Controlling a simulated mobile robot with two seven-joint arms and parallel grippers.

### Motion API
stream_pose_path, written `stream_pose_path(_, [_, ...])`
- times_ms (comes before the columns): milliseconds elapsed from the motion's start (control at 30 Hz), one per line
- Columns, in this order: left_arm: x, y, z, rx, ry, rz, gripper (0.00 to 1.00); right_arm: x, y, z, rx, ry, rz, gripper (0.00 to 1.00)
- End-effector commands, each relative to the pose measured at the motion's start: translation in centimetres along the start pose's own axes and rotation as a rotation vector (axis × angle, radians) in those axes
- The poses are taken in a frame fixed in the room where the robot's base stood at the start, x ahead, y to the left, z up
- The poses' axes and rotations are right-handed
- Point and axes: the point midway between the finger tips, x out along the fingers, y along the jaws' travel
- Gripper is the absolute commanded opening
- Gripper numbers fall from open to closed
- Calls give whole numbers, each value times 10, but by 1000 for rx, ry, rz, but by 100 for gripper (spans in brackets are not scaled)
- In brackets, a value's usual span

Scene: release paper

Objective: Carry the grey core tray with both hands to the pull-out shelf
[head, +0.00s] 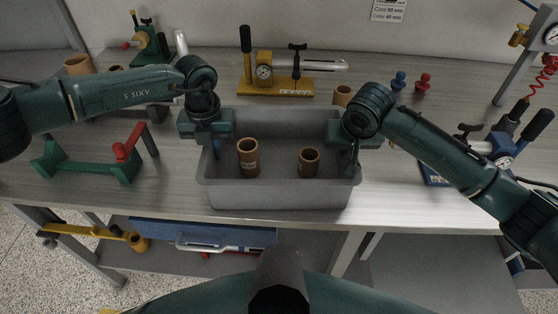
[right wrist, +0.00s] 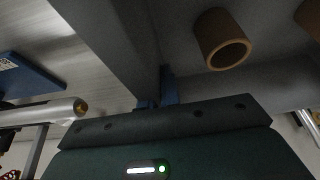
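The grey core tray (head: 280,195) is at the front middle of the bench, level; I cannot tell whether it touches the bench top. Two brown cardboard cores stand in it, a taller one (head: 248,157) at left and a shorter one (head: 309,163) at right. My left gripper (head: 216,146) is at the tray's left wall, a blue finger inside; its outer finger is hidden. My right gripper (head: 352,158) is at the right wall. In the right wrist view its blue fingers (right wrist: 157,95) sit close on either side of the wall. No pull-out shelf is clearly identifiable.
A yellow-based gauge device (head: 276,85) stands behind the tray. A green stand with a red part (head: 95,163) is at left, a blue-based pump (head: 490,160) at right. Below the bench are a blue case (head: 205,234) with a pale handle and a grey lower surface (head: 430,270).

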Motion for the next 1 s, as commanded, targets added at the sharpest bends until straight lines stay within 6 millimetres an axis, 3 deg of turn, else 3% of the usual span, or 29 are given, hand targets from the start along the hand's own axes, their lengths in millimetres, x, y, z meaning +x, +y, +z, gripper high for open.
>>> stream_pose_path(667, [-2,0,1,-1,-2,-1,0,-2,0,-1,0,2,-1,0])
stream_pose_path(1000, [-26,0,1,-1,-2,-1,0,-23,0,-10,0,2,-1,0])
